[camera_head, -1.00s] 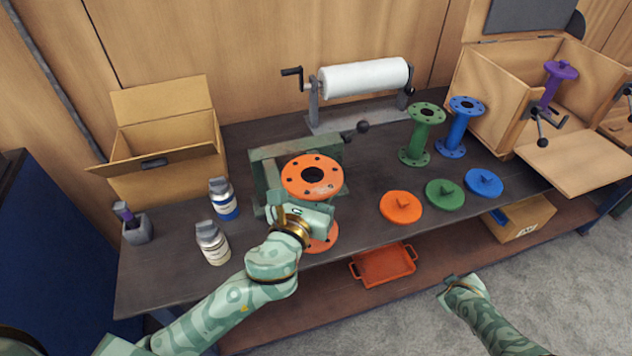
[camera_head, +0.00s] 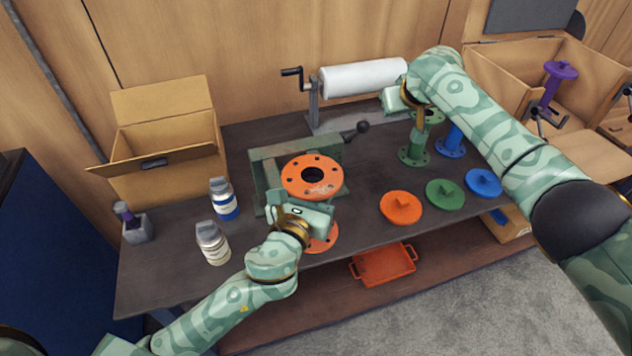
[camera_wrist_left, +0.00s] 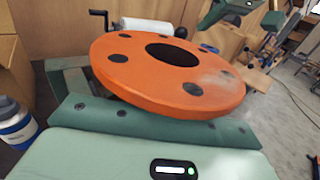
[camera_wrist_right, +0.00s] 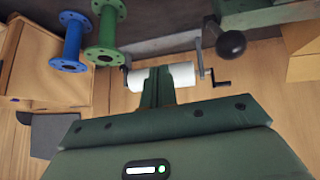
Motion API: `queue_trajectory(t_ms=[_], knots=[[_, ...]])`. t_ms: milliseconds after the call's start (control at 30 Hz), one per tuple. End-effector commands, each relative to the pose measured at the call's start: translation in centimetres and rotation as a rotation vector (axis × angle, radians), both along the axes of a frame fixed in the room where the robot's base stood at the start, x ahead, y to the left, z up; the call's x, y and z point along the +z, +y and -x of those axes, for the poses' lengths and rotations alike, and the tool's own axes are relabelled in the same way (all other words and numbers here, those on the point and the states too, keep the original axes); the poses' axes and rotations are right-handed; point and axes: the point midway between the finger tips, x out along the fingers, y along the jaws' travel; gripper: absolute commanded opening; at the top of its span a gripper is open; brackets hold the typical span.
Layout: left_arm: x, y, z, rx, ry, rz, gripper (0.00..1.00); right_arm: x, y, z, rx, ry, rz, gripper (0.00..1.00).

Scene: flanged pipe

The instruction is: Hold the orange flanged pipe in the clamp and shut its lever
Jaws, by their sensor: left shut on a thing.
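The orange flanged pipe (camera_head: 318,190) stands upright at the front of the green clamp (camera_head: 268,155); its lower flange (camera_head: 325,240) shows below my left gripper. I cannot tell whether the clamp jaws touch it. My left gripper (camera_head: 298,212) is shut on the pipe under the upper flange, which fills much of the left wrist view (camera_wrist_left: 168,72). The clamp's lever, with a black ball knob (camera_head: 363,126), points to the back right. The knob also shows in the right wrist view (camera_wrist_right: 232,43). My right gripper (camera_wrist_right: 158,85) looks shut and empty, above the table, right of the knob.
A green flanged pipe (camera_head: 412,153) and a blue one (camera_head: 450,145) stand below my right arm. Orange (camera_head: 401,207), green (camera_head: 445,194) and blue (camera_head: 484,182) lids lie in front. A white roll (camera_head: 362,78) stands behind. Two bottles (camera_head: 222,198) and a cardboard box (camera_head: 165,160) are left.

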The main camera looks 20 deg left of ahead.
Motion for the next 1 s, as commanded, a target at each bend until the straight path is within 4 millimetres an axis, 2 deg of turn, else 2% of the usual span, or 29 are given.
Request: queue_trajectory(t_ms=[33, 100, 200, 333, 467, 800, 1000], knots=[[0.2, 0.0, 0.0, 0.000, -0.003, 0.000, 0.00, 1.8, 1.5, 0.6, 0.024, 0.008, -0.019, 0.00], [0.2, 0.0, 0.0, 0.000, -0.003, 0.000, 0.00, 3.5, 3.2, 1.6, 0.052, 0.030, -0.040, 0.00], [0.1, 0.0, 0.0, 0.000, -0.003, 0.000, 0.00, 5.3, 5.0, 2.8, 0.086, 0.055, -0.060, 0.00], [0.1, 0.0, 0.0, 0.000, -0.003, 0.000, 0.00, 6.5, 6.2, 3.8, 0.112, 0.075, -0.070, 0.00], [0.1, 0.0, 0.0, 0.000, -0.003, 0.001, 0.00, 6.1, 6.6, 4.1, 0.119, 0.084, -0.074, 0.00], [0.2, 0.0, 0.0, 0.000, -0.003, 0.001, 0.00, 2.6, 6.5, 4.1, 0.118, 0.083, -0.074, 0.00], [0.2, 0.0, 0.0, 0.000, -0.003, 0.000, 0.00, 1.8, 6.5, 4.1, 0.119, 0.081, -0.074, 0.00]])
